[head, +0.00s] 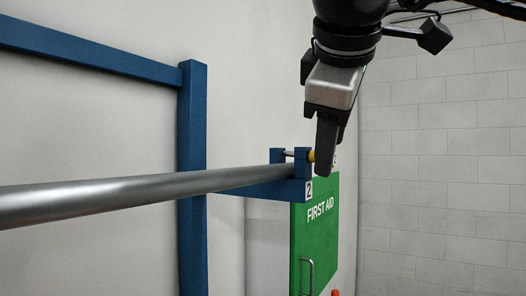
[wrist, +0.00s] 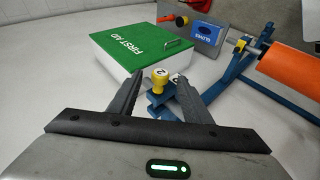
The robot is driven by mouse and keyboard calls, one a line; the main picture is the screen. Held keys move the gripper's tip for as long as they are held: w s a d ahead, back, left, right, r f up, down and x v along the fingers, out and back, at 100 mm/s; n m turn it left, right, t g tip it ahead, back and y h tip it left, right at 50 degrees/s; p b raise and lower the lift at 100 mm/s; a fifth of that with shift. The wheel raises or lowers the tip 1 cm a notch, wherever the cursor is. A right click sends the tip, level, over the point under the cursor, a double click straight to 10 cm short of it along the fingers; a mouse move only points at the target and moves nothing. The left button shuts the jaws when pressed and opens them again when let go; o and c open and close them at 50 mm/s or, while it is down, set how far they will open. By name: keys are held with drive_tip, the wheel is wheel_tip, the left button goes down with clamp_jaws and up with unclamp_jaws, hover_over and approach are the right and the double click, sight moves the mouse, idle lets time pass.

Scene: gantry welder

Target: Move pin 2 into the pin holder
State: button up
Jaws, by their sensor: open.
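Pin 2 has a yellow head (head: 312,156) and sits in the blue bracket (head: 285,189) marked 2, with its pale shaft across the bracket's top. In the wrist view its yellow head (wrist: 160,77), marked 2, shows between my gripper's two fingers. My gripper (head: 327,172) points down beside the yellow head in the head view and partly overlaps it. In the wrist view my gripper (wrist: 157,82) is open, with a gap on each side of the head. I cannot make out whether a finger touches it. I cannot identify the pin holder in either view.
A grey metal bar (head: 120,193) runs to the bracket. A green-lidded first aid box (wrist: 145,47) is just beyond the pin. A blue gloves box (wrist: 208,32) and an orange roll (wrist: 292,68) on a blue frame are farther off. A blue post (head: 192,150) stands left.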

drive_tip(key=shift+w+d+f, duration=0.1)
drive_tip(key=shift+w+f, duration=0.3)
drive_tip(key=shift+w, duration=0.05)
clamp_jaws()
drive_tip(key=s+d, duration=0.4)
drive_tip(key=d, duration=0.2)
drive_tip(key=shift+s, duration=0.2)
idle(0.9)
idle(0.4)
